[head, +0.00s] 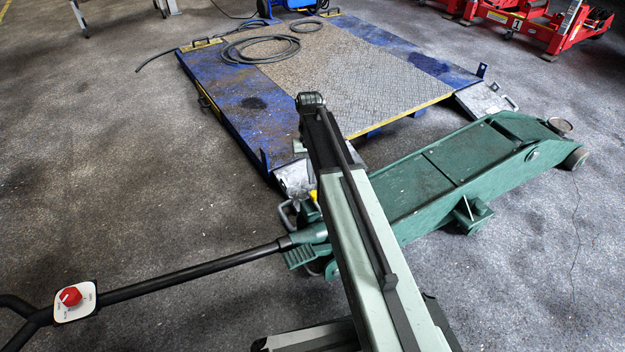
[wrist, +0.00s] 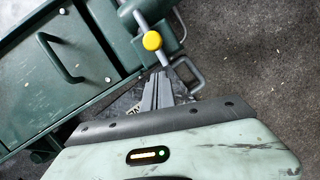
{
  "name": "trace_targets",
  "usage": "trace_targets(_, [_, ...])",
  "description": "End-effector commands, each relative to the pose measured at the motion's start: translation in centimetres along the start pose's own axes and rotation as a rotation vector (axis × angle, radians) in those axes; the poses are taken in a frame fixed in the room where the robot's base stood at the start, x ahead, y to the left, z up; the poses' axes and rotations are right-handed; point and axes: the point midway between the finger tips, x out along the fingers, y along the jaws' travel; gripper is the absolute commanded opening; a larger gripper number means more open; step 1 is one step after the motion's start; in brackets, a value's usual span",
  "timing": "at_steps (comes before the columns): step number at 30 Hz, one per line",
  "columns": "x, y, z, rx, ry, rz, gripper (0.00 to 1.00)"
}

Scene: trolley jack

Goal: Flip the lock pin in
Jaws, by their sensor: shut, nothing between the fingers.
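The green trolley jack (head: 455,165) stands on the floor, its long black handle running to the lower left. What looks like the lock pin is a metal rod with a yellow knob (wrist: 152,41) at the jack's handle end, in the wrist view. A bit of yellow (head: 313,196) shows there in the head view, partly behind my arm. My gripper (wrist: 160,76) is shut and empty, its fingertips just below the knob in the wrist picture. I cannot tell whether they touch the rod. In the head view my arm hides the gripper.
A metal loop (wrist: 188,75) sits right beside my fingers. A side grab handle (wrist: 59,57) is at left. A blue lift platform (head: 235,105) with a black hose lies behind the jack. A red knob (head: 70,296) is on the jack handle. Floor at right is clear.

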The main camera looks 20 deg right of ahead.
Motion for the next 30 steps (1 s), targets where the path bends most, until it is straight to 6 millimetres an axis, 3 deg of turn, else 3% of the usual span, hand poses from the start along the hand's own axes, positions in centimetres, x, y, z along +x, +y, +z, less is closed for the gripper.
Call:
trace_targets(1, [-0.3,0.0,-1.1,0.0,0.003,-0.001,0.0])
trace_targets(3, [-3.2,0.0,-0.5,0.0,0.003,-0.001,0.0])
trace_targets(12, [-9.7,-0.1,-0.6,-0.001,0.004,-0.001,0.0])
trace_targets(16, [-10.4,-0.1,-0.7,-0.001,0.004,-0.001,0.0])
trace_targets(26, [-10.2,-0.1,-0.8,-0.001,0.005,-0.002,0.0])
trace_targets(30, [-12.7,-0.7,0.2,-0.011,0.005,0.001,0.0])
